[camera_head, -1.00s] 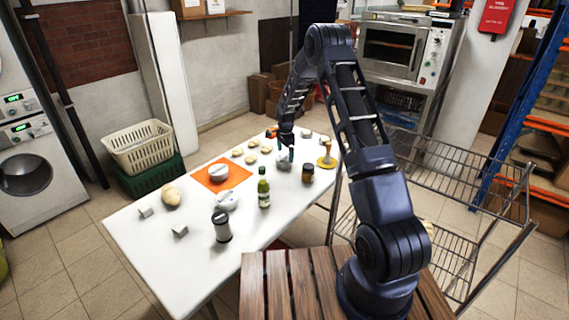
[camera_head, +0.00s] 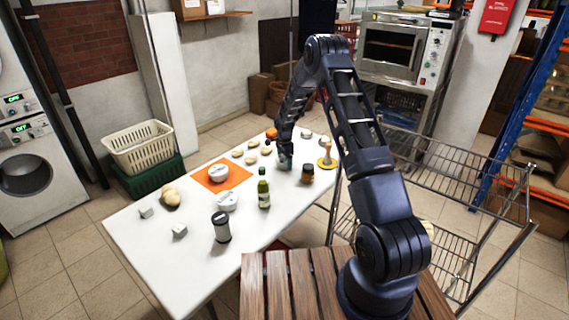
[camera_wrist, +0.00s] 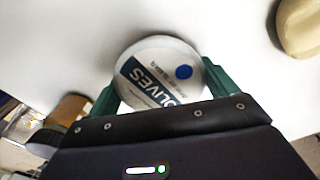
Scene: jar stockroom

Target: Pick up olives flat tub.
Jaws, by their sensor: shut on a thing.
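The olives flat tub (camera_wrist: 158,68) is a round, pale tub with a white lid, a dark "OLIVES" label and a blue dot. In the wrist view it sits between the two green fingers of my gripper (camera_wrist: 160,92), which is shut on it. In the head view my gripper (camera_head: 285,164) is low over the far half of the white table (camera_head: 150,252). There its fingers and hand hide most of the tub. I cannot tell whether the tub still touches the table.
Near my gripper stand a brown jar (camera_head: 307,174), a green bottle (camera_head: 263,190) and a yellow-based item (camera_head: 327,160). Other white tubs stand on the orange mat (camera_head: 241,176) and beside it (camera_head: 227,201). A dark jar (camera_head: 221,228) and several pale lumps are also on the table.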

